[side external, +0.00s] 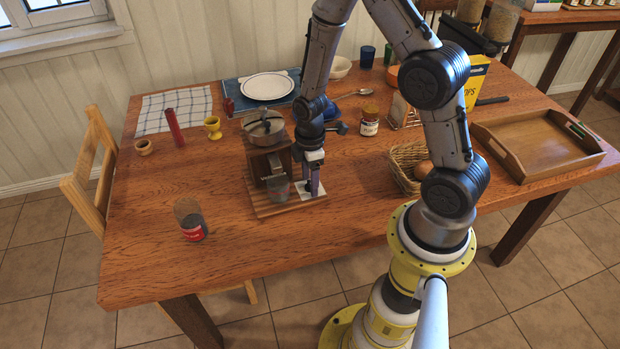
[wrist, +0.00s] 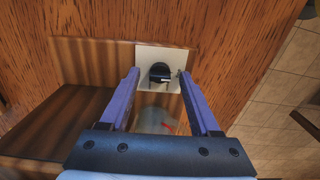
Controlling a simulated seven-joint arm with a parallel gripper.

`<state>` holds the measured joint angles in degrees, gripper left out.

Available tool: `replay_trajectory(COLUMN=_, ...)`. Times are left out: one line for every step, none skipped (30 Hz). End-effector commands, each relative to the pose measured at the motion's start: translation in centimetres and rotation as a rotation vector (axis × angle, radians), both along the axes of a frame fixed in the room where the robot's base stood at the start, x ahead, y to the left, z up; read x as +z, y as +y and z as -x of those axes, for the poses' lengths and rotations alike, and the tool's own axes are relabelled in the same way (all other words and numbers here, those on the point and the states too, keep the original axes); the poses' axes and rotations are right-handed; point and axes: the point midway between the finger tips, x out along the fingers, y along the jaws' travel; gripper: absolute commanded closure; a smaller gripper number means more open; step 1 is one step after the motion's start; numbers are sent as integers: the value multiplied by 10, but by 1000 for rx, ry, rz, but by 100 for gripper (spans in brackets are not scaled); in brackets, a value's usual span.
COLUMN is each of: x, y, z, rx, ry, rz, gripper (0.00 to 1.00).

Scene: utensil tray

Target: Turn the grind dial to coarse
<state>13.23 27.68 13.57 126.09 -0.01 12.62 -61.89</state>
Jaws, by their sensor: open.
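The grinder (side external: 270,165) is a wooden stand with a metal pan-like top and a clear cup (side external: 278,187) in its bay; it stands near the middle of the table. The grind dial (wrist: 160,72) is a black knob on a white plate (wrist: 148,58) in the wrist view. The plate also shows in the side view (side external: 303,192), low on the grinder's right side. My gripper (wrist: 158,80) is open, with its two blue fingers on either side of the dial. In the side view my gripper (side external: 312,190) hides the dial. I cannot tell whether a finger touches it.
A jar (side external: 369,120) and a wicker basket (side external: 405,165) with eggs stand to the right of the grinder. A can with a red label (side external: 190,220) stands at the front left. A wooden tray (side external: 535,145) lies at the far right. The table's front middle is clear.

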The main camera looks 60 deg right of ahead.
Motion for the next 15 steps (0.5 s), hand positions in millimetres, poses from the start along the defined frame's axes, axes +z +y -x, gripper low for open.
replay_trajectory(x=0, y=0, z=0, rx=0, ry=0, rz=0, gripper=37)
replay_trajectory(x=0, y=0, z=0, rx=0, ry=0, rz=0, gripper=37)
replay_trajectory(x=0, y=0, z=0, rx=0, ry=0, rz=0, gripper=37)
replay_trajectory(x=0, y=0, z=0, rx=0, ry=0, rz=0, gripper=37)
replay_trajectory(x=0, y=0, z=0, rx=0, ry=0, rz=0, gripper=37)
replay_trajectory(x=0, y=0, z=0, rx=0, ry=0, rz=0, gripper=42)
replay_trajectory(x=0, y=0, z=0, rx=0, ry=0, rz=0, gripper=48)
replay_trajectory(x=0, y=0, z=0, rx=0, ry=0, rz=0, gripper=53)
replay_trajectory(x=0, y=0, z=0, rx=0, ry=0, rz=0, gripper=60)
replay_trajectory(x=0, y=0, z=0, rx=0, ry=0, rz=0, gripper=66)
replay_trajectory(x=0, y=0, z=0, rx=0, ry=0, rz=0, gripper=71)
replay_trajectory(x=0, y=0, z=0, rx=0, ry=0, rz=0, gripper=78)
replay_trajectory(x=0, y=0, z=0, rx=0, ry=0, rz=0, gripper=84)
replay_trajectory(x=0, y=0, z=0, rx=0, ry=0, rz=0, gripper=89)
replay_trajectory(x=0, y=0, z=0, rx=0, ry=0, rz=0, gripper=96)
